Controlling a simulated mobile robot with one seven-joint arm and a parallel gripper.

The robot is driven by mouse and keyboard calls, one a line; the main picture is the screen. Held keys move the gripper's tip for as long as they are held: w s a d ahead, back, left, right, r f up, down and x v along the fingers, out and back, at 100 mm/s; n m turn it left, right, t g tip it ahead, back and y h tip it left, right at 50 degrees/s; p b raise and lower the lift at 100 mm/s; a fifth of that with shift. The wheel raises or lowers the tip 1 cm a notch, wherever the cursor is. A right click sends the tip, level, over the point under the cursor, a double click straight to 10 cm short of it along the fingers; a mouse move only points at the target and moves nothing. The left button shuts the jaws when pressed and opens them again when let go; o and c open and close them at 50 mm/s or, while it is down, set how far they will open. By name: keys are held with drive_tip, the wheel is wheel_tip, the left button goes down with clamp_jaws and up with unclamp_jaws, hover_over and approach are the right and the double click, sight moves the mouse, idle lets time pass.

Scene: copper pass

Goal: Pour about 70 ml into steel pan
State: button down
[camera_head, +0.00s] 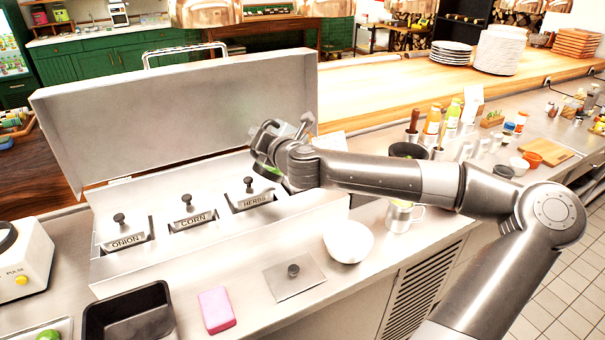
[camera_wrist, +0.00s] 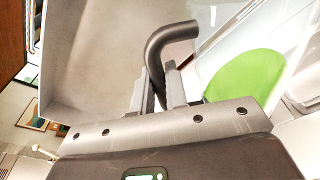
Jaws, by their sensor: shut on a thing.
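My gripper (camera_head: 272,150) is above the right end of the steel counter unit, near the HERBS lid (camera_head: 256,200). In the wrist view, its fingers (camera_wrist: 160,88) are shut on a bent grey handle (camera_wrist: 172,33). The handle appears to belong to a clear jug with green liquid (camera_wrist: 245,75), partly hidden by my gripper. A little green (camera_head: 262,168) shows under my gripper in the head view. I cannot tell for certain which vessel is the steel pan. A dark rectangular pan (camera_head: 128,318) stands at the lower left, and a metal cup (camera_head: 399,217) right of the white bowl.
The unit's raised cover (camera_head: 180,110) stands behind my gripper. ONION (camera_head: 125,238) and CORN (camera_head: 192,218) lids lie left of it. A loose lid (camera_head: 294,282), pink sponge (camera_head: 216,310) and white bowl (camera_head: 348,243) are in front. Bottles (camera_head: 432,126) crowd the counter beyond my arm.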

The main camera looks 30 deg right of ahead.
sight(273, 130)
drive_tip(key=shift+w+d+r+m, duration=0.1)
drive_tip(key=shift+d+r+m, duration=0.15)
drive_tip(key=shift+d+m, duration=0.3)
drive_tip(key=shift+w+d+r+m+g, duration=0.15)
drive_tip(key=shift+d+r+m+g, duration=0.2)
drive_tip(key=shift+m, duration=0.3)
drive_tip(key=shift+w+d+f+m+y, duration=0.1)
drive_tip(key=shift+d+f+m+y, duration=0.15)
drive_tip(key=shift+d+m+y, duration=0.2)
drive_tip(key=shift+w+d+f+m, duration=0.1)
drive_tip(key=shift+d+f+m, duration=0.15)
drive_tip(key=shift+m, duration=0.1)
drive_tip(key=shift+d+m+p, duration=0.3)
drive_tip(key=shift+d+p, duration=0.05)
drive_tip(key=shift+p, duration=0.05)
drive_tip(key=shift+s+a+r+p, duration=0.1)
drive_tip(key=shift+s+a+p, duration=0.3)
drive_tip(key=shift+a, duration=0.8)
drive_tip(key=shift+w+d+m+p, duration=0.1)
drive_tip(key=shift+d+m+p, duration=0.25)
drive_tip(key=shift+p, duration=0.85)
idle(1.5)
